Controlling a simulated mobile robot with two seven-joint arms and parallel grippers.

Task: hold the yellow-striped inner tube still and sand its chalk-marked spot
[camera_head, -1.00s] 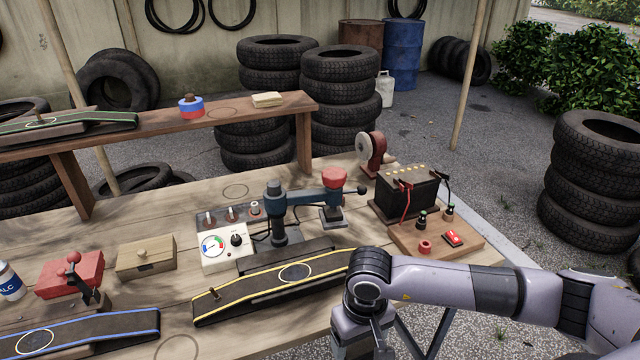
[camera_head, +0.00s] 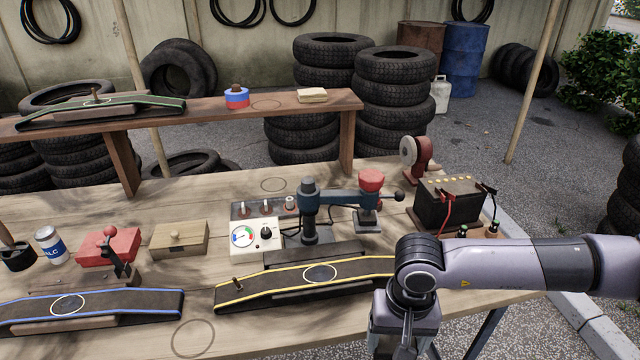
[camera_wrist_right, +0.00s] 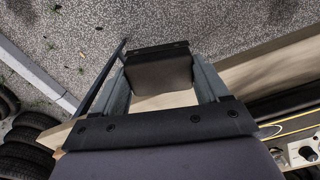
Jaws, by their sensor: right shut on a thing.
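The yellow-striped inner tube (camera_head: 344,275) lies as a dark strip over a low stand near the table's front, with a chalk ring (camera_head: 320,273) on its middle. Its yellow edge also shows at the right of the right wrist view (camera_wrist_right: 272,128). My right gripper (camera_head: 403,340) points down just beyond the tube's right end, at the table's front edge; its tips are cut off below. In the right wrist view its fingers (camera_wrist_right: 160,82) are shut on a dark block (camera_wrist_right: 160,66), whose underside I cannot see. No gripper touches the tube. My left gripper is not in view.
A blue-striped tube (camera_head: 90,309) lies at the left, a green-striped one (camera_head: 100,106) on the raised shelf. Behind the yellow-striped tube stand a press with a red knob (camera_head: 370,180) and a gauge box (camera_head: 256,237). A black battery (camera_head: 450,203) stands at the right.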

